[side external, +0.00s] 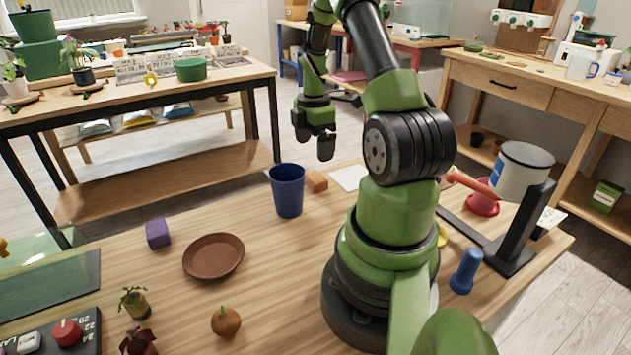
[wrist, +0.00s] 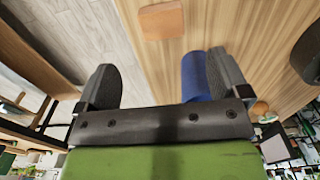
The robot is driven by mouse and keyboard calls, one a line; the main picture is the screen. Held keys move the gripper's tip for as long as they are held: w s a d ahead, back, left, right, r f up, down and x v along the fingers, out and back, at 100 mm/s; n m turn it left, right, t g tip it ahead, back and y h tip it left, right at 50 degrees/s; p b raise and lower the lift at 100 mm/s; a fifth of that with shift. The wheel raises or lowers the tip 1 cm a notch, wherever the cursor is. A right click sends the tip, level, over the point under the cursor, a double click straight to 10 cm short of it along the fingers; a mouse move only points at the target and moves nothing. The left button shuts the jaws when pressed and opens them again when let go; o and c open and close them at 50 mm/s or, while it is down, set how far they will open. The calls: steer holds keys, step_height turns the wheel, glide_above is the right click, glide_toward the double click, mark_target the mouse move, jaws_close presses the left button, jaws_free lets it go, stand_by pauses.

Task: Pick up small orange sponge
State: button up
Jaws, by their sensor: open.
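The small orange sponge (side external: 317,181) lies on the wooden table, just right of a dark blue cup (side external: 287,190). In the wrist view the sponge (wrist: 160,20) shows at the top edge, beyond my fingertips and roughly between them. My gripper (side external: 315,141) hangs above the table near the cup and sponge, apart from both. In the wrist view my gripper (wrist: 164,85) has its fingers wide apart with nothing held. The blue cup (wrist: 194,80) shows there beside the right finger, which partly covers it.
A white sheet (side external: 349,177) lies right of the sponge. A terracotta saucer (side external: 213,257), a purple block (side external: 158,233) and a round orange-brown object (side external: 226,321) are on the table's left part. A blue object (side external: 466,270) stands at right. Bare wood lies between the saucer and my base.

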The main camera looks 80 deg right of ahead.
mark_target(316, 176)
steer(key=f, duration=0.9)
steer(key=shift+s+f, duration=0.15)
steer(key=shift+s, duration=0.05)
steer(key=c, duration=1)
